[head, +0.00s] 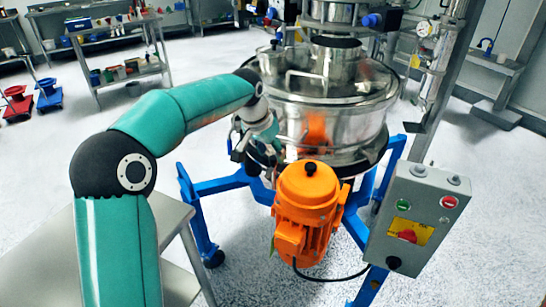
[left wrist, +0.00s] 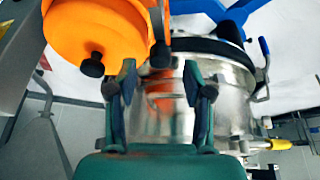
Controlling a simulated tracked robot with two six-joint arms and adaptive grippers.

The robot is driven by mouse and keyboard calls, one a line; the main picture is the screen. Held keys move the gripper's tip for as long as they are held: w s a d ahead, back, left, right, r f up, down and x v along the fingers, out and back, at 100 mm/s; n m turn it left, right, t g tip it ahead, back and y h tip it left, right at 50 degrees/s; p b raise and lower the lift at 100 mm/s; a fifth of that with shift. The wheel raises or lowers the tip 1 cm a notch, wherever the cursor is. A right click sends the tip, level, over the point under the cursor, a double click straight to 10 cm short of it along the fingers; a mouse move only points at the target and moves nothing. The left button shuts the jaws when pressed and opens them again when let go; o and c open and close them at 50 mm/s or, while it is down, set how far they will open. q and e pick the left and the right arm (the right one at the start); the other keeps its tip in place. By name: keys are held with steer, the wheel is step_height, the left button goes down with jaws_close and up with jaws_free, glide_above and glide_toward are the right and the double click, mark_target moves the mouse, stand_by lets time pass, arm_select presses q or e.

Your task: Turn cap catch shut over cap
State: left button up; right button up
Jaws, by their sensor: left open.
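The steel sifter drum (head: 325,95) stands on its blue frame, with its round lid on top. My left arm reaches in from the left, and my left gripper (head: 246,150) is at the drum's left lower side, partly blending with the metal behind it. In the left wrist view its two fingers (left wrist: 160,92) are apart with nothing clearly held between them. The steel drum wall (left wrist: 175,110) shows behind the fingers. A blue-tipped lever (left wrist: 264,62) stands at the right of the drum there. I cannot tell for sure which part is the cap or its catch. My right gripper is out of view.
An orange motor (head: 308,205) hangs below the drum in front; it also fills the upper left of the wrist view (left wrist: 90,35). A grey control box (head: 418,215) stands at the right. A steel table (head: 60,255) is at lower left.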

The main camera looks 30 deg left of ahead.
arm_select(q)
steer(key=shift+x, duration=1.35)
jaws_close()
